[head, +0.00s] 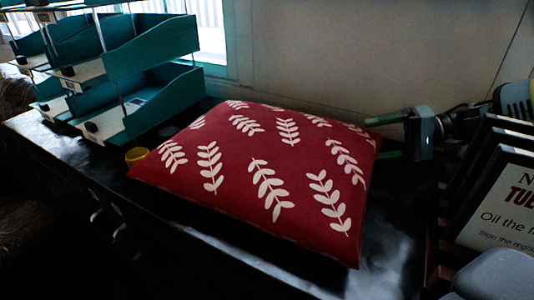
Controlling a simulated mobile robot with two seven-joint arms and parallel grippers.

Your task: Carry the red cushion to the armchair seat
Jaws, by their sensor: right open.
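The red cushion (260,175) with white leaf sprigs lies flat on a dark, glossy surface (385,255) in the head view. My right gripper (374,139) is at the cushion's far right corner, with its green fingers pointing left. The fingers are apart, one above the other in the picture, with the cushion's corner between or just beside them. I cannot tell whether they touch it. My left gripper is not in view. No armchair is in view.
Teal tiered trays (155,95) stand at the back left. A dark rack with a printed sign (505,210) stands at the right. A pale wall and window (208,30) are behind.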

